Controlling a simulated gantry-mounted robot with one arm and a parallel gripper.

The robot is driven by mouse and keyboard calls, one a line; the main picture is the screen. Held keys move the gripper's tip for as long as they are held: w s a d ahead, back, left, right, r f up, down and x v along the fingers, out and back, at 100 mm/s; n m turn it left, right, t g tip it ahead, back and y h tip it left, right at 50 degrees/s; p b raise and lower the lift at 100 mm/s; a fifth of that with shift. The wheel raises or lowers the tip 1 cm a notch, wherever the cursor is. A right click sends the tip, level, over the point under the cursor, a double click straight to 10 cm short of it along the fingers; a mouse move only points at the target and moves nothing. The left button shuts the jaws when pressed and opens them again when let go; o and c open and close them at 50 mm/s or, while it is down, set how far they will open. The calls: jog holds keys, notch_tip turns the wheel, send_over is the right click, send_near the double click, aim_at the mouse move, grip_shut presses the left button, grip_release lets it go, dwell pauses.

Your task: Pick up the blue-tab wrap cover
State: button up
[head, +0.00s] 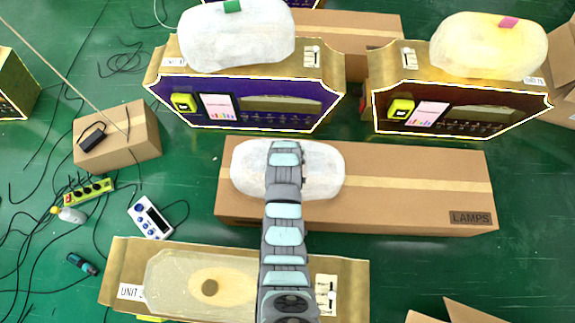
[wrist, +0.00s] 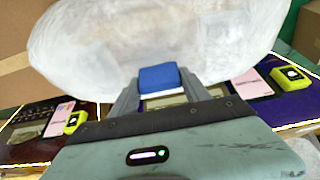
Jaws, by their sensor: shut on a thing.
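The blue-tab wrap cover is a cloudy white, rounded plastic bundle. In the head view the wrap cover (head: 318,172) is over the left part of the long cardboard box, with my arm crossing in front of it. In the wrist view the wrap cover (wrist: 150,45) fills the top, and its blue tab (wrist: 159,78) sits between my fingers. My gripper (wrist: 158,88) is shut on the blue tab. In the head view the tab and fingertips are hidden by my arm. I cannot tell whether the cover touches the box.
The long LAMPS box (head: 420,185) lies below the cover. Behind it stand a purple-front unit (head: 260,105) with a green-tab cover (head: 235,38) and a dark-red-front unit (head: 450,110) with a pink-tab yellowish cover (head: 485,48). Cables litter the green floor.

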grip_shut()
jog(key=shift+r, duration=0.1)
